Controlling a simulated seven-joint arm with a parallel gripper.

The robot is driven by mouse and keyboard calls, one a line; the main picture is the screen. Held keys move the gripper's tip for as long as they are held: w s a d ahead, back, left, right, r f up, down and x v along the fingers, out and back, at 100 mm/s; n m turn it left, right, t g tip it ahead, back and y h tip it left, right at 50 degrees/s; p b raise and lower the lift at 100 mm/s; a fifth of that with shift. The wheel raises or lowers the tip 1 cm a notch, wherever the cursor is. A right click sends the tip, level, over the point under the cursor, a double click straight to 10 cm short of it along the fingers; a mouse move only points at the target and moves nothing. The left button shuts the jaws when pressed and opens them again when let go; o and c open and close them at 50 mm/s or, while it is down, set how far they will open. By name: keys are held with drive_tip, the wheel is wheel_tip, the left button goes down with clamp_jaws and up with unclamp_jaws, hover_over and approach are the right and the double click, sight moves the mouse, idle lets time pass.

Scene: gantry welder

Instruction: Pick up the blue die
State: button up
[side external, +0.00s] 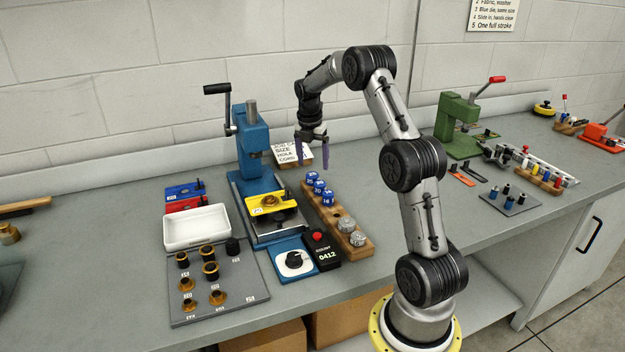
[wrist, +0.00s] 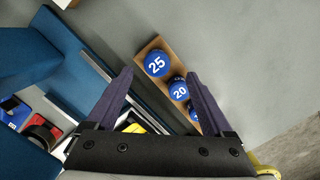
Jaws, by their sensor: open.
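Blue dies with white numbers stand in a row in a wooden rack (side external: 333,217). The one at the far end (side external: 312,177) shows as 25 in the wrist view (wrist: 156,63); a blue die marked 20 (wrist: 179,90) is beside it. A third blue die (side external: 327,198) stands nearer the front and is partly hidden by a finger in the wrist view. My gripper (side external: 318,148) is raised above the rack's far end. Its purple fingers are apart and empty (wrist: 158,76), with die 25 showing between and just beyond the fingertips.
A blue press (side external: 250,140) with a yellow plate (side external: 271,202) stands left of the rack. Silver dies (side external: 346,224) fill the rack's near end. A small sign (side external: 290,153) stands behind. Bare bench lies right of the rack.

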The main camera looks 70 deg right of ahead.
sight(312, 174)
drive_tip(key=shift+w+d+f, duration=0.15)
drive_tip(key=shift+d+f, duration=0.05)
drive_tip(key=shift+f, duration=1.1)
drive_tip(key=shift+w+d+f, duration=0.1)
drive_tip(key=shift+d+f, duration=0.05)
drive_tip(key=shift+f, duration=1.15)
drive_tip(key=shift+r, duration=0.1)
clamp_jaws()
